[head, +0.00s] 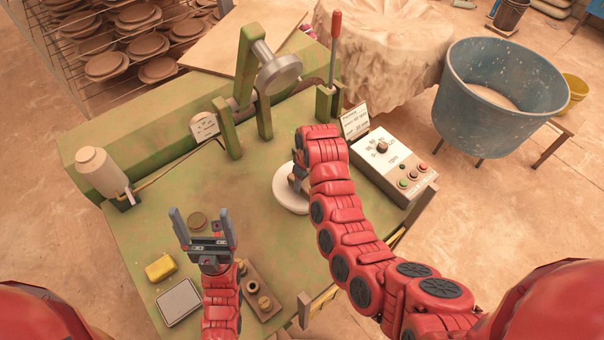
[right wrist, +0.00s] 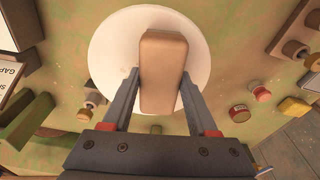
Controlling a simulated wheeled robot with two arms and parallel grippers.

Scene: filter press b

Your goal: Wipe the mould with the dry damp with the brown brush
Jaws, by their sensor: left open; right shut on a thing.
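The round white mould (head: 291,190) sits on the green machine table, partly hidden by my right arm. It also shows in the right wrist view (right wrist: 112,48), under my right gripper. My right gripper (head: 298,178) is shut on a brown block-shaped brush (right wrist: 163,70), held over the mould's face. Its bristles are hidden, and I cannot tell whether it touches the mould. My left gripper (head: 203,228) is open and empty, fingers pointing up in the head view, above the table left of the mould.
A yellow sponge (head: 160,267), a grey-topped pad (head: 180,302) and a brown block with knobs (head: 261,292) lie near the left gripper. A control box (head: 393,163) stands right of the mould. The roller head (head: 279,72) and red-handled lever (head: 335,40) rise behind.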

